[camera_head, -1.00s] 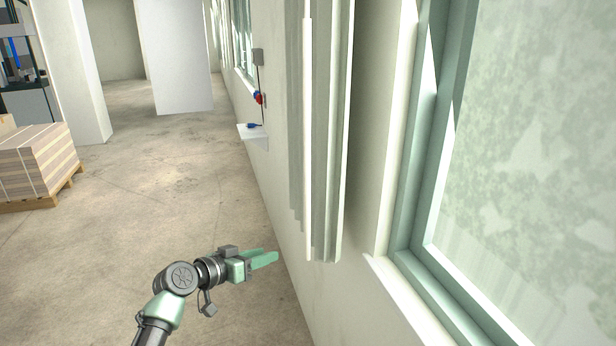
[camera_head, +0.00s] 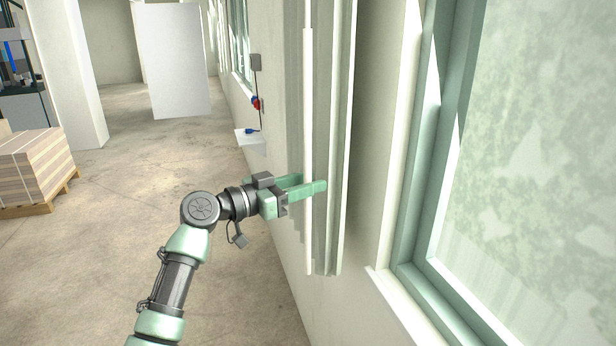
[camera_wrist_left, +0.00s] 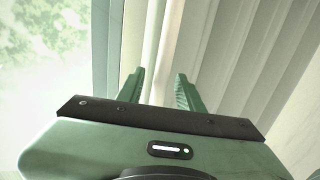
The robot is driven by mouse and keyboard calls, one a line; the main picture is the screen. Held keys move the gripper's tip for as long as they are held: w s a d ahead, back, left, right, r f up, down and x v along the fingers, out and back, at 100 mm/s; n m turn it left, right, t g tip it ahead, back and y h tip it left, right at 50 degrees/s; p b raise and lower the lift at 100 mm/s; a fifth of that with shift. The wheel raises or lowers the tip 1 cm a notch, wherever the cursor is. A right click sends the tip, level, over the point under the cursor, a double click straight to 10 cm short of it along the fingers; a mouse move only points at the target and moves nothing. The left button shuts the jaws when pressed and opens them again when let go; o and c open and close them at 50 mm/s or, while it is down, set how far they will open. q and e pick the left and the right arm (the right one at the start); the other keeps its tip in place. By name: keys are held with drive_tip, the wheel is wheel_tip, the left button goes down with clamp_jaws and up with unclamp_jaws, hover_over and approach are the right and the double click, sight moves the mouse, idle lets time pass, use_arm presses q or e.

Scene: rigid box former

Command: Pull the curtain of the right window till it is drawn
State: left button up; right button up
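The pale curtain (camera_head: 323,100) hangs bunched in folds on the wall left of the right window (camera_head: 530,150). A slim white upright bar (camera_head: 307,120) runs down the curtain. My left gripper (camera_head: 312,182) is at the lower part of the curtain with its fingers apart, one on each side of the bar. In the left wrist view the bar (camera_wrist_left: 156,50) stands between the two open fingers (camera_wrist_left: 160,82), with gaps beside it. The curtain folds (camera_wrist_left: 235,55) show at the right there. My right gripper is not in view.
The window sill (camera_head: 400,305) juts out below the right window. A small wall shelf (camera_head: 250,138) and a socket box (camera_head: 256,62) are farther along the wall. A pallet of stacked boards (camera_head: 35,170) stands at the left. The floor between is clear.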

use_arm(q)
drive_tip(key=shift+w, duration=0.1)
clamp_jaws()
idle(1.4)
